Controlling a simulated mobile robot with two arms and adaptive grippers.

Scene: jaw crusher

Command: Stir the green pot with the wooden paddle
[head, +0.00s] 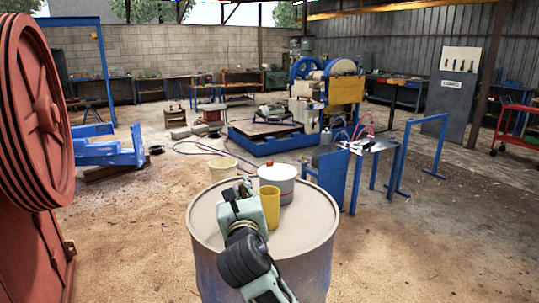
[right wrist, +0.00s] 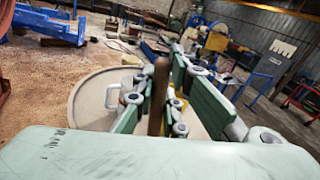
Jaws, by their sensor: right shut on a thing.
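My right gripper (head: 236,193) is over the top of the drum. In the right wrist view, its fingers (right wrist: 160,88) are shut on a brown wooden rod, the handle of the wooden paddle (right wrist: 158,100), which stands roughly upright. The paddle's lower end is hidden behind my gripper. I cannot make out a green pot in either view; my gripper and wrist cover part of the drum top. My left gripper is not in view.
The drum (head: 310,240) has a bare rim at left and right. A cream bucket (head: 222,169) is behind it. A pale handle (right wrist: 113,95) shows at left in the wrist view. A blue-legged table (head: 372,147) stands behind right; a red flywheel machine (head: 35,115) is at left.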

